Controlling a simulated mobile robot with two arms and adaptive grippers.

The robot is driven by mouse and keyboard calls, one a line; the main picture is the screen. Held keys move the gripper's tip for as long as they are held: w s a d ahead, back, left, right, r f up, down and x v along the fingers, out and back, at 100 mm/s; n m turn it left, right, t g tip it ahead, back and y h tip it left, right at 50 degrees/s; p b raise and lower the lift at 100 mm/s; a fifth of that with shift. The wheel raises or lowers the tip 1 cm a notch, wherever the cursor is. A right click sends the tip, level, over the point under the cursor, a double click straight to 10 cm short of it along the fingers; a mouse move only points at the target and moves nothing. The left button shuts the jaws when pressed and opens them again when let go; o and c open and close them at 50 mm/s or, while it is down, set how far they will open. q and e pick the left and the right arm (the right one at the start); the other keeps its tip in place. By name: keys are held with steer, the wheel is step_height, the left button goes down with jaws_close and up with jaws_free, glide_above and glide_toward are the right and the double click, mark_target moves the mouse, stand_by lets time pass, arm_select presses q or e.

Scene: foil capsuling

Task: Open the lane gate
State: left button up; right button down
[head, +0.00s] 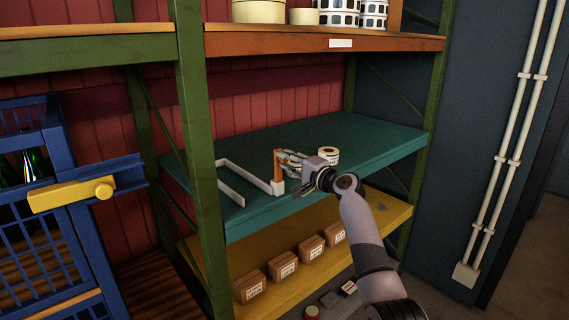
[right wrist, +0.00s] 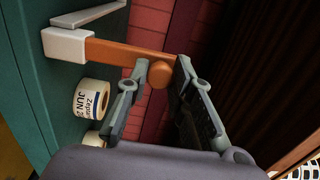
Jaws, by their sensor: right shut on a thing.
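The lane gate (head: 278,165) is an orange bar standing upright from a white block (head: 277,187) near the front edge of the teal shelf (head: 365,144). In the right wrist view the gate (right wrist: 115,53) runs from the white block (right wrist: 66,45) to a round orange knob (right wrist: 160,74). My right gripper (head: 285,157) reaches in from the right. In the wrist view its fingers (right wrist: 160,68) are on both sides of the knob, shut on it. My left gripper is not in view.
White rails (head: 244,174) run on the shelf left of the gate. A label roll (head: 328,155) stands right of my gripper; it also shows in the wrist view (right wrist: 91,98). Small boxes (head: 282,265) sit on the yellow shelf below. A green post (head: 203,160) and blue cage (head: 60,230) are left.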

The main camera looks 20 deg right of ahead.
steer(key=shift+d, duration=0.1)
stand_by(0.3)
steer(key=c, duration=1.4)
jaws_free()
steer(key=shift+o, duration=0.2)
steer(key=v, duration=1.2)
